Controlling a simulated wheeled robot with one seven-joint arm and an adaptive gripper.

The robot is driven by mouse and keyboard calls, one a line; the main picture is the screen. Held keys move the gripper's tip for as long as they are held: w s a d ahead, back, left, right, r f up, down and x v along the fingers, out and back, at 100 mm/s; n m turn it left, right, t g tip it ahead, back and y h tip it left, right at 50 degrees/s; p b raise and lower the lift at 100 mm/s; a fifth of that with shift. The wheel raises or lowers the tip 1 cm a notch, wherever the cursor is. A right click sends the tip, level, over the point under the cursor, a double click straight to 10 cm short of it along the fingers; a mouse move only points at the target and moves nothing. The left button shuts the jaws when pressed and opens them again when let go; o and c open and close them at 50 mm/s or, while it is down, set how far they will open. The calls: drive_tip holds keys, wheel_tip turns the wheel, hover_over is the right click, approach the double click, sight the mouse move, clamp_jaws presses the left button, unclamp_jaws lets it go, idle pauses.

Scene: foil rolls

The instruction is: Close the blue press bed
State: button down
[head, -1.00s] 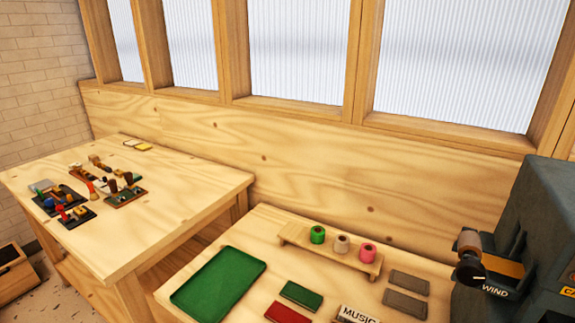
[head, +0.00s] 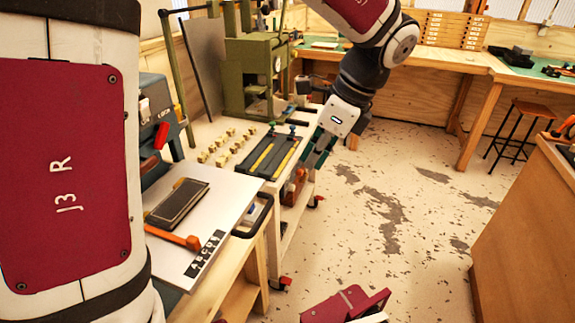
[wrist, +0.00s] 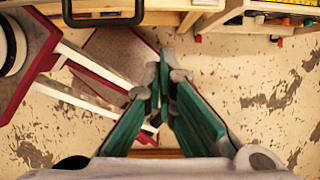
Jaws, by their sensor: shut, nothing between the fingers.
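The blue-grey press (head: 155,105) stands at the left in the head view, with a red lever and a dial marked LOCK, partly hidden by my arm. Its pale flat bed (head: 215,200) sticks out towards the front. A dark framed block and an orange bar lie on the bed, and letter tiles run along its edge. A black handle (head: 256,217) sits at the bed's front; a black handle also shows at the top of the wrist view (wrist: 103,20). My gripper (head: 312,162), with green fingers, points down beyond the handle, apart from it. Its fingers (wrist: 163,110) are shut and empty.
A white cart (head: 285,190) behind the bed carries a dark tray with yellow strips, small brass pieces and a green press (head: 250,65). A wooden cabinet (head: 530,240) stands at the right. The speckled floor (head: 390,210) between is open.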

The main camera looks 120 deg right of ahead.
sight(189, 164)
drive_tip(key=w+d+f, duration=0.5)
drive_tip(key=f, duration=0.3)
drive_tip(key=shift+d+f, duration=0.15)
drive_tip(key=shift+d, duration=0.1)
drive_tip(key=w+d, duration=1)
drive_tip(key=d, duration=0.1)
drive_tip(key=w+d, duration=0.5)
drive_tip(key=d, duration=0.1)
drive_tip(key=shift+w, duration=0.1)
idle(0.3)
